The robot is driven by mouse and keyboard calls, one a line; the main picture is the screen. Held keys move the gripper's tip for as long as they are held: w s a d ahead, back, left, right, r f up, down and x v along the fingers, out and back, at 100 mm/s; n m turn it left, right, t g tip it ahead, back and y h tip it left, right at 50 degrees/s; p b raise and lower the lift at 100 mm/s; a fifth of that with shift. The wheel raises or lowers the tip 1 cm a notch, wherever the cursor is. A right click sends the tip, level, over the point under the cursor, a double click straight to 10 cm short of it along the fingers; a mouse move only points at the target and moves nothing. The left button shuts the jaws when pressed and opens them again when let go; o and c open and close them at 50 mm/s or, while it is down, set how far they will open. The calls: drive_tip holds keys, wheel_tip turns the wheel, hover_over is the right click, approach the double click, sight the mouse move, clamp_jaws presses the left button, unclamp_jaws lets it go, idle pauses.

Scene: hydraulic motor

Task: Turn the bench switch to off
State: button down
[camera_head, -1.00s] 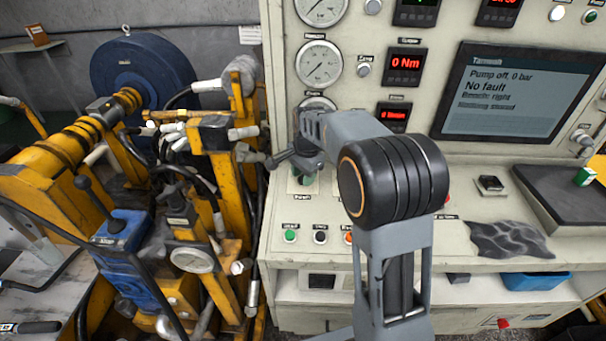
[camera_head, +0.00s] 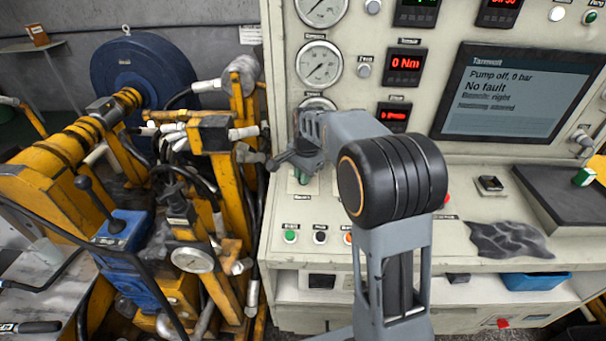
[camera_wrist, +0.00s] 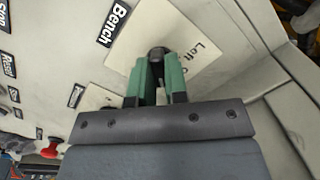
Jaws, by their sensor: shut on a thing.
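The bench switch shows in the wrist view as a dark knob (camera_wrist: 157,52) on a pale plate (camera_wrist: 180,32) beside the "Bench" label (camera_wrist: 115,22). Part of the word "Left" is readable on the plate. My gripper (camera_wrist: 156,75) has its green fingers closed around the knob, one on each side, and hides much of it. In the head view my gripper (camera_head: 303,176) is at the left part of the bench panel, and my arm hides most of the switch there. The screen (camera_head: 515,105) reads "Pump off, 0 bar" and "No fault"; a blurred line below appears to say bench right.
Green, black and orange buttons sit on the panel's front, including the green one (camera_head: 290,236). A pressure gauge (camera_head: 319,64) is above my gripper. Yellow hydraulic machinery (camera_head: 75,150) stands close on the left. A dark cloth (camera_head: 508,240) lies on the right of the bench.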

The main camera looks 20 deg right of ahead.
drive_tip(key=n, duration=0.3)
drive_tip(key=shift+r+n+p, duration=0.1)
drive_tip(key=shift+n+p, duration=0.3)
drive_tip(key=shift+w+n+h, duration=0.1)
drive_tip(key=shift+n+h, duration=0.3)
drive_tip(key=shift+n, duration=1.6)
drive_tip(key=shift+p, duration=0.3)
drive_tip(key=c, duration=1.1)
unclamp_jaws()
drive_tip(key=shift+c, duration=0.2)
wheel_tip(320, 180, up, 14)
drive_tip(key=shift+s+a, duration=0.15)
drive_tip(key=shift+s, duration=0.2)
